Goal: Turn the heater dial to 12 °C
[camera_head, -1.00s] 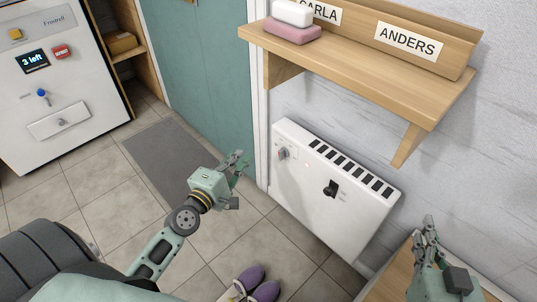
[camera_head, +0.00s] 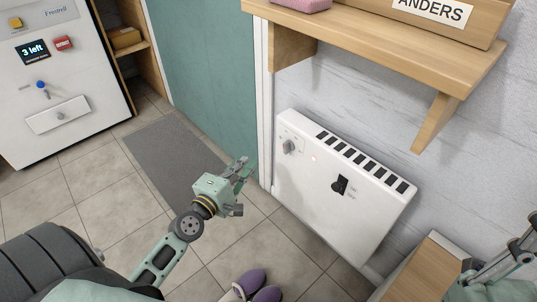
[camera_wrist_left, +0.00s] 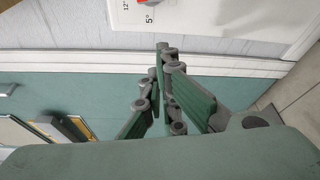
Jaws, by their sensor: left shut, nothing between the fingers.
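The heater (camera_head: 325,205) is a white panel low on the wall. Its grey dial (camera_head: 289,147) is at the upper left of its front; its setting is too small to read in the head view. My left gripper (camera_head: 244,167) is shut and empty, left of the heater and apart from the dial. In the left wrist view, the closed fingers (camera_wrist_left: 163,52) point towards the heater's edge (camera_wrist_left: 225,18). The marks 12° and 5° and a bit of red show at the top there; the dial itself is cut off. My right gripper (camera_head: 515,250) is partly seen at the right edge.
A black switch (camera_head: 340,185) is on the heater's front, with vents along its top. A wooden shelf (camera_head: 390,45) juts out above. A wooden cabinet (camera_head: 415,272) stands right of the heater.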

